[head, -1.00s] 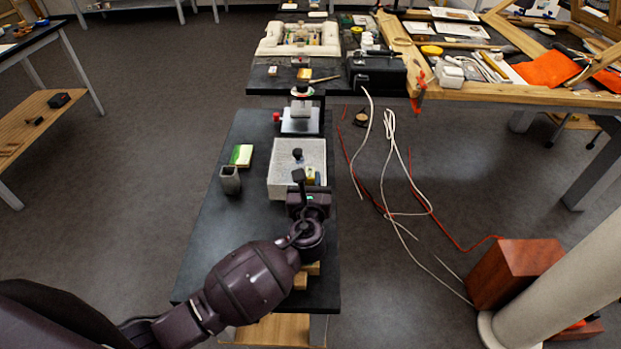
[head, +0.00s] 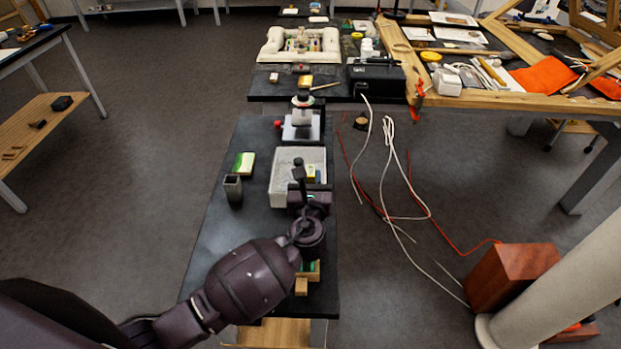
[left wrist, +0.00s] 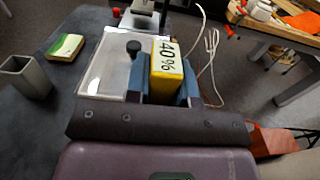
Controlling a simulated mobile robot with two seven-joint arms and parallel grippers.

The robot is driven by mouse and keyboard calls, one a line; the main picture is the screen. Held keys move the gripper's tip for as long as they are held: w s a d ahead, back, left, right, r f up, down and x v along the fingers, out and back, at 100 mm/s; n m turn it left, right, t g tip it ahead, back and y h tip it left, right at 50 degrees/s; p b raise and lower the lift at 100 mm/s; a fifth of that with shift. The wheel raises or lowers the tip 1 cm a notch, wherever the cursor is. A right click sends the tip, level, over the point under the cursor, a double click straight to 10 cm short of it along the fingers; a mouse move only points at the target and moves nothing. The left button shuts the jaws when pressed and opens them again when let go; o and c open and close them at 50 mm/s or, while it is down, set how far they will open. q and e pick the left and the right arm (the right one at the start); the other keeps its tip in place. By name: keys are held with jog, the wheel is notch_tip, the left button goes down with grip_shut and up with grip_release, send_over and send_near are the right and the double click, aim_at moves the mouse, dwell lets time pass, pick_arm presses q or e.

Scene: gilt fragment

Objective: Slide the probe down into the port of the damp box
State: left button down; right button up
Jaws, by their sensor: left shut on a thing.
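The damp box (head: 282,188) is a pale box with a speckled top and a dark knob, on the dark bench. It also shows in the left wrist view (left wrist: 103,75), ahead of the gripper. My left gripper (head: 311,180) is at the box's near right part and is shut on the probe. The probe (left wrist: 166,72) has a yellow head marked "40%", gripped between two bluish fingers. Its yellow head also shows small in the head view (head: 311,172). The probe's lower end and the port are hidden, so I cannot tell whether they touch. My right gripper is not in view.
A grey open cup (head: 233,189) and a green-and-cream block (head: 244,164) stand left of the box. A stand (head: 302,125) is behind it. Wooden blocks (head: 302,286) lie under my arm. White and red cables hang right of the bench.

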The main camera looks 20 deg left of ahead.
pick_arm(q)
jog(key=shift+r, duration=0.35)
jog(key=shift+r+p, duration=0.35)
jog(key=shift+p, duration=0.25)
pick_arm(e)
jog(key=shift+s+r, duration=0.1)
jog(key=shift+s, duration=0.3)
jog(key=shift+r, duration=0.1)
pick_arm(q)
jog(key=shift+f+b, duration=2)
jog(key=shift+f, duration=0.7)
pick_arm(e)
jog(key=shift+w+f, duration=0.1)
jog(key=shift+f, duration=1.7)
pick_arm(q)
jog(key=shift+f, duration=0.2)
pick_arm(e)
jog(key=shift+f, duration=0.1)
